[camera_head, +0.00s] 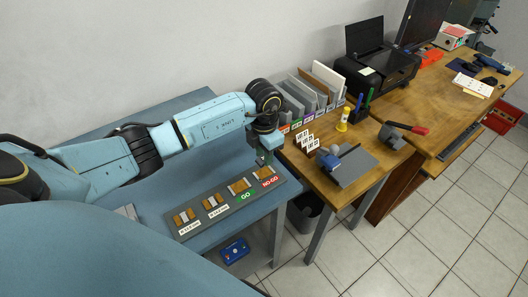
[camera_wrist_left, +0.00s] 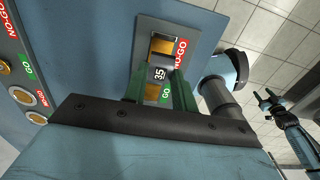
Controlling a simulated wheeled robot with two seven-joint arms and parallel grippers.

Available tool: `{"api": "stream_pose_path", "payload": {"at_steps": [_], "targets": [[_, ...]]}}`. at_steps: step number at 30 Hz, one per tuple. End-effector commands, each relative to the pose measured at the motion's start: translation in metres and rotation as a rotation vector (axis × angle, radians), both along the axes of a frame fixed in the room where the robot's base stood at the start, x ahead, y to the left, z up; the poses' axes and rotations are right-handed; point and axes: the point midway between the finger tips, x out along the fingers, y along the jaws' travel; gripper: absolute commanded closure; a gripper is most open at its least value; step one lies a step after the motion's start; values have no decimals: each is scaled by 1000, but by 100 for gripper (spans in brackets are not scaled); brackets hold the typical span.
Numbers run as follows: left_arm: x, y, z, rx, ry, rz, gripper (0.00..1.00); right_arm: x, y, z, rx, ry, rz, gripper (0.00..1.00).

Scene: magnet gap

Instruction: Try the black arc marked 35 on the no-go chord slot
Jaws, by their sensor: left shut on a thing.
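My left gripper (camera_head: 265,158) is over the far right end of the grey gauge board in the head view. In the left wrist view its green fingers (camera_wrist_left: 160,88) are shut on the black arc (camera_wrist_left: 160,73), whose white 35 mark faces the camera. The arc is at the brass chord gauge, between the red NO-GO label (camera_wrist_left: 180,52) and the green GO label (camera_wrist_left: 166,93). Brass (camera_wrist_left: 162,45) shows beyond the arc. I cannot tell whether the arc touches the slot or is above it. In the head view the arc is hidden at the fingertips.
The gauge board (camera_head: 222,207) lies along the front of the blue table (camera_head: 160,197), with other brass gauges on it. A second plate with round brass gauges (camera_wrist_left: 22,95) shows in the left wrist view. A wooden table (camera_head: 325,180) with racks and a vise stands to the right.

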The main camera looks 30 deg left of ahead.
Motion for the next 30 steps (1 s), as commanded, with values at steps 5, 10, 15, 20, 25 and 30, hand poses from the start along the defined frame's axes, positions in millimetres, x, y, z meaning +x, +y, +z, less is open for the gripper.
{"api": "stream_pose_path", "payload": {"at_steps": [5,10,15,20,25,30], "targets": [[0,0,0,0,0,-2,96,0,0,0,0,-1,0,46],[1,0,0,0,-1,-5,96,0,0,-1,0,-1,0,46],[0,-1,-7,-1,-1,-5,96,0,0,-7,0,-1,0,46],[0,0,-18,-1,0,-5,96,0,0,-15,0,0,0,46],[0,0,-32,0,0,-5,96,0,0,-27,0,0,0,46],[0,0,-45,0,0,-4,96,0,0,-37,0,1,0,46]]}}
